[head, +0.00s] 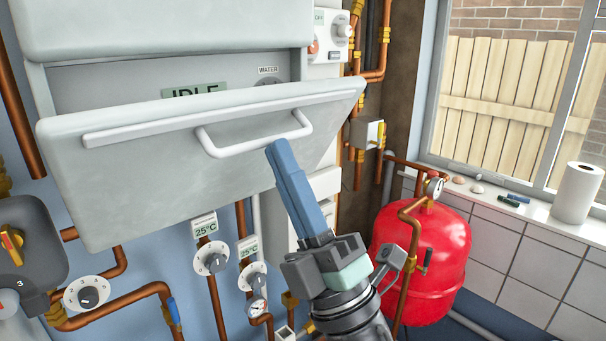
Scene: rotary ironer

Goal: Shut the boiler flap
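The boiler flap (150,180) is a light grey panel on the front of the white boiler (165,25). It stands open, tilted outward, and the recessed panel behind its upper edge shows, with an IDLE display (196,91) and a WATER dial. A white bar handle (253,141) sits on the flap's front near its upper edge. My gripper (282,158) has blue fingers that point up and left, with the tips just below the handle's right end. The fingers overlap in this view, so their gap is hidden. Contact with the handle cannot be told.
Copper pipes with dials and 25°C displays (204,226) run below the flap. A red tank (425,255) with a gauge stands right of my gripper. A grey unit (25,255) is at left. A paper roll (577,192) stands on the window sill.

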